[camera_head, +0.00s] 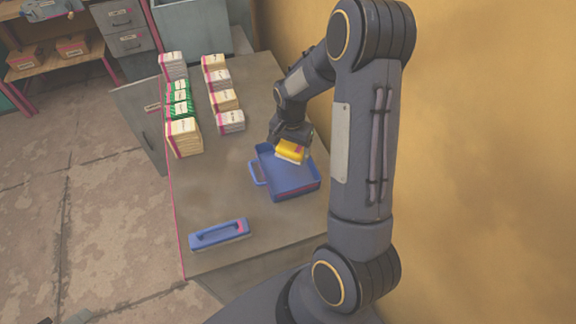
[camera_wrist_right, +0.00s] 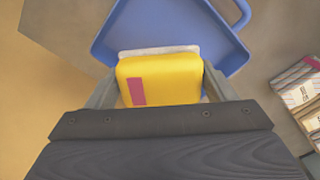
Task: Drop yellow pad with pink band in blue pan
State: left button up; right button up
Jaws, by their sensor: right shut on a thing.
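The yellow pad with a pink band (camera_head: 290,151) is in my right gripper (camera_head: 291,140) in the head view. It also shows in the right wrist view (camera_wrist_right: 160,80), between the two fingers, with a whitish layer at its far edge. My right gripper is shut on it. The blue pan (camera_head: 283,190) lies on the table, its handle toward the left. The pad is over the far part of the pan. I cannot tell whether it touches the pan floor. In the right wrist view the pan (camera_wrist_right: 228,50) shows beyond the pad. My left gripper is not in view.
A blue block with a handle (camera_head: 219,234) lies near the table's front left. Stacks of banded pads (camera_head: 183,138) stand in two rows at the back left. A yellow wall (camera_head: 480,160) borders the right side. The table (camera_head: 215,180) is clear left of the pan.

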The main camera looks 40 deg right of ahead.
jog(key=b, duration=0.4)
send_over(291, 174)
jog(key=shift+f, duration=3)
jog(key=o, duration=1.1)
jog(key=shift+c, duration=0.2)
notch_tip(291, 174, up, 8)
jog(key=shift+f+b, duration=0.25)
jog(key=shift+b, duration=0.2)
jog(key=shift+r, duration=0.2)
